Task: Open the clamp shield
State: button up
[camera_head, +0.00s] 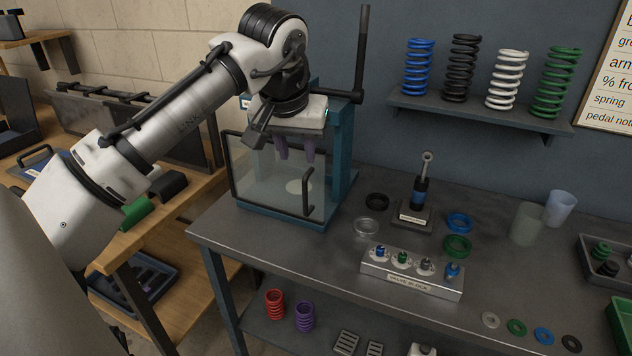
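The clamp shield (262,179) is a clear panel with a dark frame on the front of a blue press-like fixture (341,150) at the table's left end. A black upright bar handle (308,192) is on its right side. The shield appears closed across the fixture's front. A pale round disc (298,186) shows through the panel. My gripper (295,155) points down at the top of the fixture, left of and above the handle. I cannot tell whether the fingertips are behind or in front of the panel.
A tall black lever (362,55) rises at the fixture's right. A valve block (411,274), a dark stand (411,216) and several rings are on the grey table. A shelf (480,117) of springs hangs behind. Bare tabletop lies in front of the shield.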

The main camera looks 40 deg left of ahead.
aim_at(304, 186)
jog(key=p+x, duration=0.1)
jog(key=x, duration=1.2)
jog(key=shift+w+a+f+p, duration=0.15)
jog(key=shift+f+p, duration=0.1)
jog(key=shift+p, duration=0.15)
grip_shut()
